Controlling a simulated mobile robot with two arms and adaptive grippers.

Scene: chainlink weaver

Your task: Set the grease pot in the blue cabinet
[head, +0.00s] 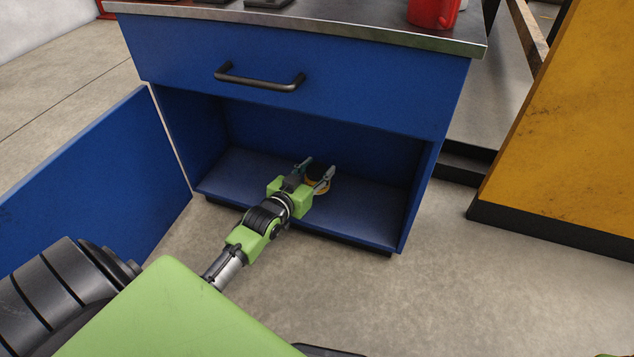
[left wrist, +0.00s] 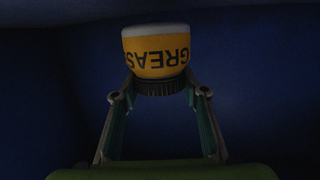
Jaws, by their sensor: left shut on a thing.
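The blue cabinet (head: 290,60) stands ahead with its lower compartment open and its door (head: 90,185) swung out to the left. My left gripper (head: 320,167) reaches inside the compartment, above its floor. It is shut on the grease pot (head: 317,186), a small yellow pot partly hidden by the fingers. In the left wrist view, the pot (left wrist: 156,58) shows its yellow label with upside-down lettering, and its dark ribbed lid lies between the fingertips (left wrist: 160,92). I cannot tell whether the pot touches the compartment floor. My right gripper is not in view.
A closed drawer with a black handle (head: 260,80) is above the opening. A red mug (head: 432,12) stands on the metal top. A yellow, black-based unit (head: 560,130) is at the right. The compartment floor (head: 370,210) is otherwise clear.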

